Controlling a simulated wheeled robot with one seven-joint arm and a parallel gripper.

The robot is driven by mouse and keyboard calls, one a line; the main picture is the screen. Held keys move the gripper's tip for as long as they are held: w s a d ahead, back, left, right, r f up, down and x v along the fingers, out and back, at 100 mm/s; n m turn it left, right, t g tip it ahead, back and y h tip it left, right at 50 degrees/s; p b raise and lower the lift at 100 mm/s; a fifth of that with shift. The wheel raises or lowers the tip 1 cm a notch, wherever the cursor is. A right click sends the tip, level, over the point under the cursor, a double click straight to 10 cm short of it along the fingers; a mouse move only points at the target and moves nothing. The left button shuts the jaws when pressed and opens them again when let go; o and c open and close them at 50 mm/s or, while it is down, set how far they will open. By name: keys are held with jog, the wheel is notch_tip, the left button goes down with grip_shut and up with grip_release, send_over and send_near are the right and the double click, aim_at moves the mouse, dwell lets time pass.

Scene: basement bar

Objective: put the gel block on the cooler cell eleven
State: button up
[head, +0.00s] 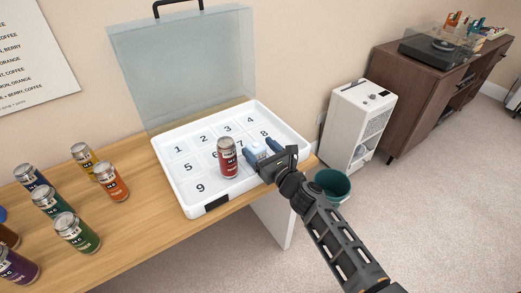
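The cooler (217,201) is a white tray with numbered cells, its clear lid raised, on the wooden table. A pale blue-white block (257,149), apparently the gel block, is at the cooler's right side, around cell eleven. My gripper (261,149) reaches in from the right, with blue fingertips on either side of the block. Whether they grip it, and whether the block rests on the tray floor, I cannot tell. The eleven label is hidden by the gripper and block. A red can (228,158) stands upright left of the gripper, at about cell ten.
Several coloured cans, including an orange one (111,181) and a green one (77,232), stand on the table (150,211) at left. The raised lid (184,64) stands behind the tray. A white appliance (352,125) and teal bin (333,184) are on the floor at right.

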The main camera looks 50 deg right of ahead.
jog(key=shift+o, duration=0.3)
jog(key=shift+r, duration=0.15)
jog(key=b+v, duration=0.1)
jog(key=v, duration=1.1)
jog(key=shift+b, duration=0.4)
jog(key=s+a+f+n+g+y, duration=0.1)
jog(key=s+a+n+g+y, duration=0.15)
jog(key=s+a+n, duration=1.25)
jog(key=s+a+r+n+y, duration=0.1)
jog(key=s+r+n, duration=0.4)
jog(key=n, duration=0.7)
jog(key=s+a+r+n+y, duration=0.1)
jog(key=s+a+r+n, duration=0.2)
jog(key=s+r+n, duration=0.2)
notch_tip(320, 180, up, 3)
jog(key=n, duration=0.7)
jog(key=shift+s+a+r, duration=0.2)
jog(key=shift+s+a, duration=0.1)
jog(key=shift+s, duration=0.1)
